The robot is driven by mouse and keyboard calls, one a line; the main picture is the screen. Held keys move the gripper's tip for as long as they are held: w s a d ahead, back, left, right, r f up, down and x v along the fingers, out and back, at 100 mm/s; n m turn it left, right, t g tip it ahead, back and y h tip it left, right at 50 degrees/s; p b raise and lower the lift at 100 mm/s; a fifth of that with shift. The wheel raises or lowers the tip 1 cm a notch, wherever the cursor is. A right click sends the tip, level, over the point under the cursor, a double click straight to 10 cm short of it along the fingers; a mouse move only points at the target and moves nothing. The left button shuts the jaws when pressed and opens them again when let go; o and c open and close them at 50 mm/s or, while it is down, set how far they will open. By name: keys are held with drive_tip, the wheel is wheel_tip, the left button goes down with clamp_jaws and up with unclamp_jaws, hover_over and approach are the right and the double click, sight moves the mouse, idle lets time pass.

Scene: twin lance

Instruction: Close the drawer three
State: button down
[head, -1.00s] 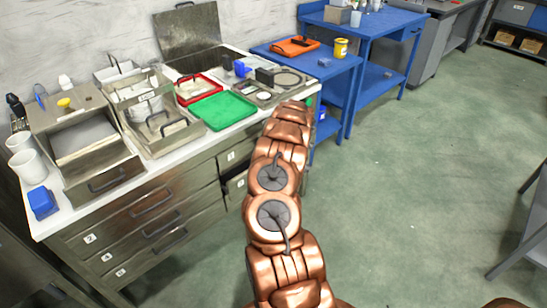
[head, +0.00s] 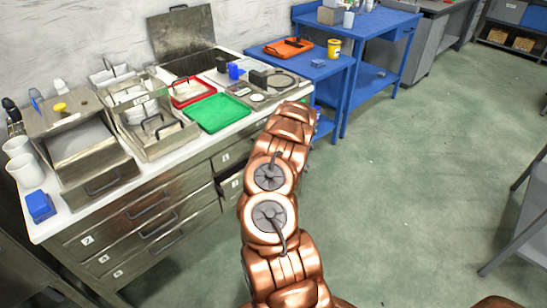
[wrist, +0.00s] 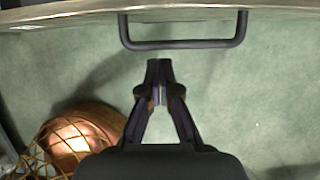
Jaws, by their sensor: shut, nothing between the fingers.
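The metal drawer cabinet (head: 150,222) stands at the left in the head view. In its right column, a drawer (head: 234,184) stands partly out, with a dark gap at its side. Its number label is too small to read surely, and my arm hides its right part. In the wrist view, a dark bar handle (wrist: 185,44) hangs from a metal drawer front edge (wrist: 75,17) at the top. My gripper (wrist: 160,66) is shut and empty, its fingertips just below the handle in the picture, apparently apart from it. In the head view my gripper is hidden behind my arm.
The white countertop holds a green tray (head: 217,113), a red tray (head: 190,91), metal boxes and a blue block (head: 39,205) near its front edge. A blue table (head: 335,65) stands beyond. The green floor (head: 410,190) to the right is clear.

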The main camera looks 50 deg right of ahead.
drive_tip(key=v, duration=0.9)
drive_tip(key=s+a+f+t+b, duration=0.25)
drive_tip(key=a+t+b, duration=0.25)
drive_tip(key=a+b, duration=1.3)
drive_tip(key=b, duration=0.5)
approach(239, 176)
drive_tip(key=shift+h, duration=0.3)
drive_tip(key=shift+a+x, duration=0.1)
drive_tip(key=shift+x, duration=1.5)
drive_tip(key=shift+a+x, duration=0.15)
drive_tip(key=shift+x, duration=1.45)
drive_tip(key=shift+s+f, duration=0.1)
drive_tip(key=shift+f, duration=0.1)
drive_tip(key=shift+r, duration=0.1)
